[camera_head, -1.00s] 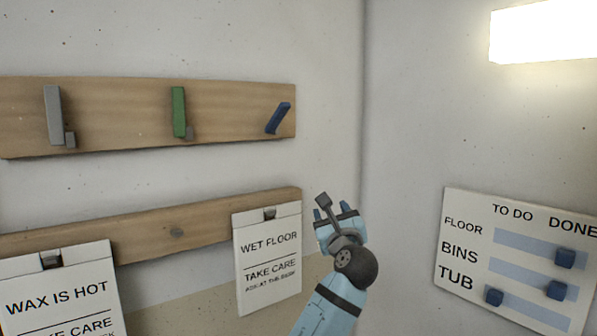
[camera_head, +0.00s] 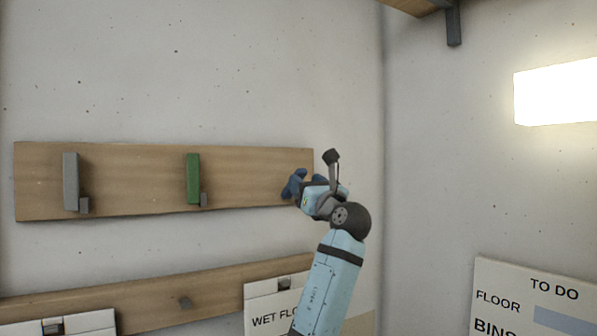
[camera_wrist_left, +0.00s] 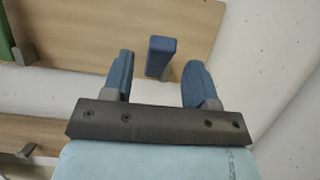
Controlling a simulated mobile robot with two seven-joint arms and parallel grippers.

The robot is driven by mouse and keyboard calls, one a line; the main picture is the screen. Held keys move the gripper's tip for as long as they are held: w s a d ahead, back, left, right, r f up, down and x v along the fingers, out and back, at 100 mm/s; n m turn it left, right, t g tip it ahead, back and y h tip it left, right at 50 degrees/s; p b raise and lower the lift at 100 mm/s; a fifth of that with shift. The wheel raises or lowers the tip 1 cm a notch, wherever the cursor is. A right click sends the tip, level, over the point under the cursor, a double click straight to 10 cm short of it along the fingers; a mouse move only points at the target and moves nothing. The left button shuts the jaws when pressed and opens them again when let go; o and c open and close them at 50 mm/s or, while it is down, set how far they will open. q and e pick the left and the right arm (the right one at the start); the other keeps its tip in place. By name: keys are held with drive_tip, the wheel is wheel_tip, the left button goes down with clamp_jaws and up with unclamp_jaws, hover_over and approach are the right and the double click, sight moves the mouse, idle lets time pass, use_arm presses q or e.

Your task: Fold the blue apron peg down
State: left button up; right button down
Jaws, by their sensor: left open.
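The blue apron peg (camera_head: 297,176) is at the right end of the upper wooden rail, partly hidden by my left gripper (camera_head: 302,186) in the head view. In the left wrist view the peg (camera_wrist_left: 161,57) juts out from the board. My left gripper (camera_wrist_left: 158,74) is open, with one finger on each side of the peg and a visible gap to both. The peg is not gripped. My right gripper is not in view.
The upper rail (camera_head: 130,180) also carries a grey peg (camera_head: 71,182) and a green peg (camera_head: 193,178), both upright against it. A lower rail (camera_head: 220,286) holds hanging signs. A wall corner is just right of my gripper. A task board (camera_head: 500,325) hangs on the right wall.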

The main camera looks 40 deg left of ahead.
use_arm(q)
drive_tip(key=shift+p+x, duration=0.4)
drive_tip(key=shift+x, duration=1.65)
drive_tip(key=shift+f, duration=0.1)
clamp_jaws()
